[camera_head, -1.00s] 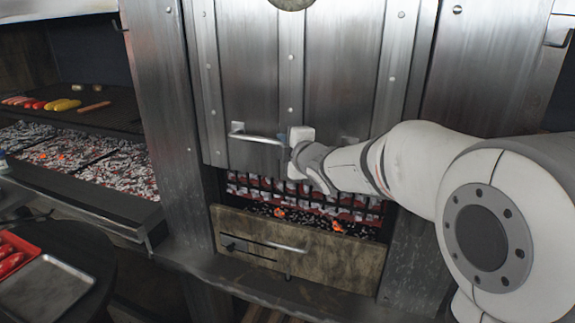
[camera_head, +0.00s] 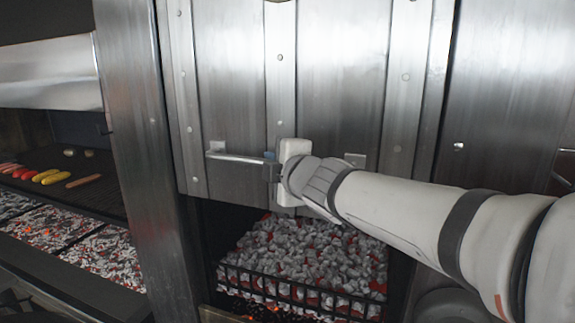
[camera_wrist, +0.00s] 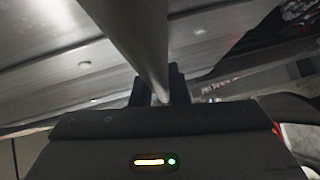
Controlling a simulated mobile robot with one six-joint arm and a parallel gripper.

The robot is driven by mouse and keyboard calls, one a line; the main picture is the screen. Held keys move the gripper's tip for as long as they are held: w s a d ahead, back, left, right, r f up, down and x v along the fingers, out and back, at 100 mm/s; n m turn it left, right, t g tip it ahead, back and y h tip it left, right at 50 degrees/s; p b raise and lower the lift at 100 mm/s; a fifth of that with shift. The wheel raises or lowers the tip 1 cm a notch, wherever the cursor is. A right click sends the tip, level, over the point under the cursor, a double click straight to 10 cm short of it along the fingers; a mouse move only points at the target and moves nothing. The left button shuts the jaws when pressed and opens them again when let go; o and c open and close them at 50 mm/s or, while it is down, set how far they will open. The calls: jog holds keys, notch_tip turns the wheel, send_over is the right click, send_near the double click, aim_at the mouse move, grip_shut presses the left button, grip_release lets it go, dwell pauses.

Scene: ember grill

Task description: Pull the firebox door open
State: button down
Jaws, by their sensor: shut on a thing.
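The firebox door (camera_head: 232,85) is a tall riveted steel panel in the head view. Its horizontal bar handle (camera_head: 237,157) runs across its lower part. My gripper (camera_head: 271,160) is shut on the handle near the middle of the bar. In the wrist view the bar (camera_wrist: 143,40) passes between the dark fingers of my gripper (camera_wrist: 159,90). The door's lower edge stands above an opening, where a bed of grey and red glowing coals (camera_head: 305,250) shows behind a black grate (camera_head: 300,294). My arm hides part of the handle's right side.
Left of the steel post (camera_head: 135,150) is a grill shelf with sausages and yellow food (camera_head: 55,177) over more embers (camera_head: 50,228). A steel panel (camera_head: 510,120) stands on the right. The lower front panel is mostly out of the picture.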

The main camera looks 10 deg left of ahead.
jog(key=shift+r, duration=0.4)
jog(key=c, duration=1.4)
grip_release()
jog(key=shift+s+f, duration=0.1)
jog(key=shift+c, duration=0.2)
jog(key=shift+o, duration=0.2)
jog(key=shift+f, duration=0.1)
jog(key=p+v, duration=0.2)
jog(key=v, duration=0.5)
jog(key=shift+s+d, duration=0.25)
jog(key=shift+s, duration=0.05)
